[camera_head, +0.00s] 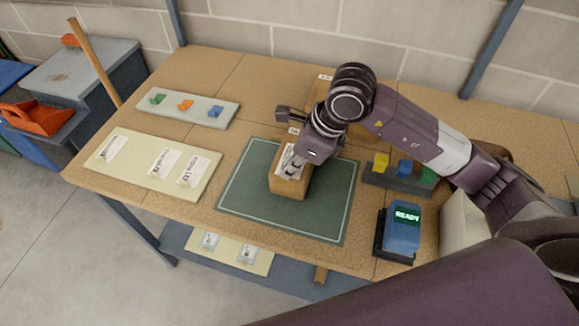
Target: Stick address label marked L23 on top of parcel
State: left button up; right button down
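A small brown parcel (288,187) sits on the dark green mat (251,192) in the middle of the table. A white label (289,162) shows on or just above its top, partly hidden by my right gripper. My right gripper (296,164) is low over the parcel's top at the label. I cannot tell whether its fingers are open or shut, or whether it holds the label. A cream board (139,178) at the left bears three white labels, with print too small to read: one left (112,148), one middle (164,163), one right (193,171). My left gripper is out of view.
A grey strip (221,117) with small coloured pieces lies behind the board. A blue device (403,229) reading READY stands right of the mat. A rack (398,183) with coloured blocks is behind it. A larger brown box (350,130) stands behind my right arm.

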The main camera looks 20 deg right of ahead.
jog(key=shift+f+b, duration=0.15)
jog(key=shift+b, duration=0.2)
dwell(0.7)
jog(key=c, duration=2.1)
grip_release()
jog(key=shift+o, duration=0.3)
jog(key=o, duration=0.3)
jog(key=shift+r+p, duration=1.8)
jog(key=shift+r, duration=1.8)
